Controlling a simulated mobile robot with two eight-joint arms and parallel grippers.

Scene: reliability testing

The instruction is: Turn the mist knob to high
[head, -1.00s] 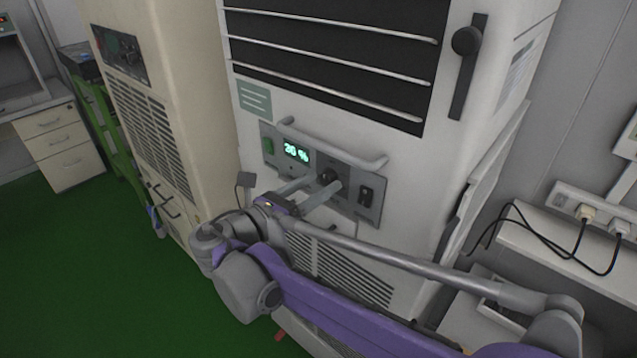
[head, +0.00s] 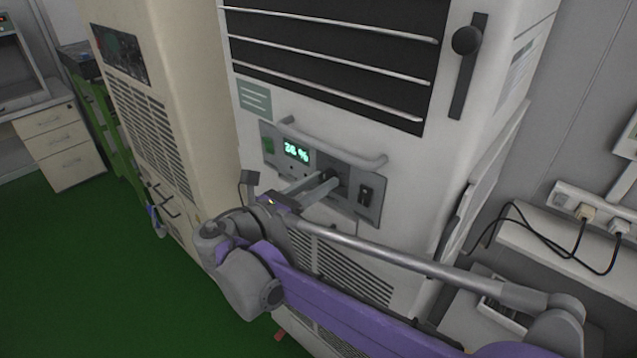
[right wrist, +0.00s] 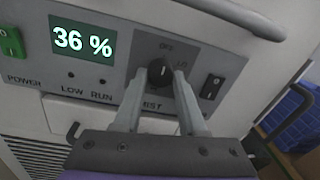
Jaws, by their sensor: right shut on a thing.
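The black mist knob (head: 331,177) is on the grey control panel (head: 352,207) of the white cabinet. It also shows in the right wrist view (right wrist: 160,71), with a light pointer line pointing roughly up and the word MIST below it. My right gripper (head: 328,183) is shut on the knob, one finger on each side. Its fingers also show in the right wrist view (right wrist: 160,80). The green display (right wrist: 82,41) left of the knob reads 36 %. The marks around the knob are partly hidden and too small to read surely. My left gripper is not in view.
A bar handle (head: 335,148) runs across above the knob. A black rocker switch (right wrist: 212,86) is right of the knob and a green power switch (right wrist: 10,41) is at the panel's left. A beige cabinet (head: 150,90) stands close on the left. Green floor is free at lower left.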

